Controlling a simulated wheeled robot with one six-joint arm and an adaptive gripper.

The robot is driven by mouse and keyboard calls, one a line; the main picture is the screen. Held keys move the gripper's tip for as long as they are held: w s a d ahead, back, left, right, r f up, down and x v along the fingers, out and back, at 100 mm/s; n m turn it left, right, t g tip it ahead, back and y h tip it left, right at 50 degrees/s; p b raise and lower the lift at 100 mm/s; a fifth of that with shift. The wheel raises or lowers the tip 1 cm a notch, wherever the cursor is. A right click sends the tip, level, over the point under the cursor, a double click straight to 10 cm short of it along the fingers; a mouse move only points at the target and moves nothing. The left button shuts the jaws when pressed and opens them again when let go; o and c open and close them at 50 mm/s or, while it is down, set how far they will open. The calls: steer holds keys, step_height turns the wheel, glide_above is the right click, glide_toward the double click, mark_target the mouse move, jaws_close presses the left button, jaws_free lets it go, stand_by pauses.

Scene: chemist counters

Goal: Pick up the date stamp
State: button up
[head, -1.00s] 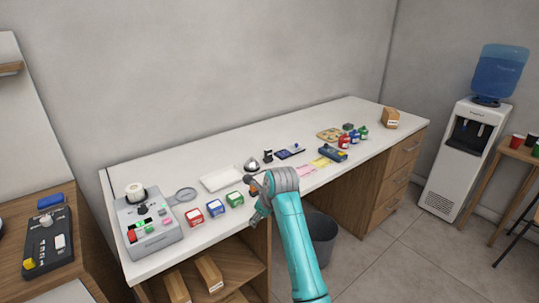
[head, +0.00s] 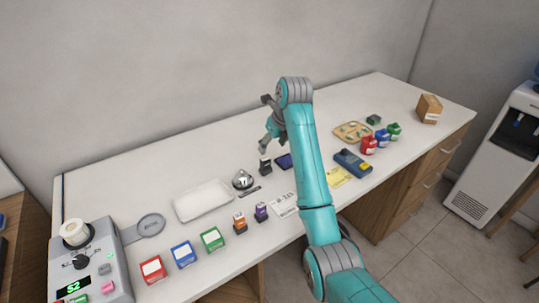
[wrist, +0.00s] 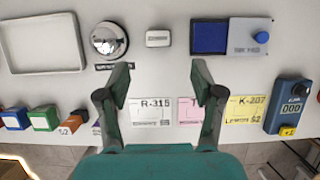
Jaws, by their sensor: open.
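A small black upright stamp (head: 265,166), likely the date stamp, stands on the white counter between the bell and the ink pad. In the wrist view it shows from above as a pale-topped block (wrist: 158,38), just beyond my fingertips and roughly centred between them. My gripper (head: 264,122) is open and empty above the counter, near the stamp and apart from it. In the wrist view the two fingers (wrist: 160,75) are spread wide over bare counter. A blue ink pad (wrist: 209,37) lies to the right of the stamp, partly hidden by my arm in the head view.
A silver bell (wrist: 108,40) stands left of the stamp, with a white tray (head: 203,200) beyond it. Orange (head: 240,223) and purple (head: 261,212) small items and several coloured boxes line the front. Paper labels (wrist: 151,110) lie below the fingers. A blue device (wrist: 288,105) is at right.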

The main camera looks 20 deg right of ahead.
mark_target(266, 159)
steer(key=x, duration=0.5)
steer(key=shift+w+d, duration=0.2)
steer(key=shift+s+a+x, duration=0.15)
steer(key=shift+x, duration=1.25)
steer(key=shift+s+a+x, duration=0.1)
steer(key=shift+a+x, duration=0.05)
steer(key=shift+x, duration=1.3)
jaws_close()
steer(key=shift+r, duration=0.1)
step_height(266, 159, up, 10)
steer(key=shift+f, duration=0.1)
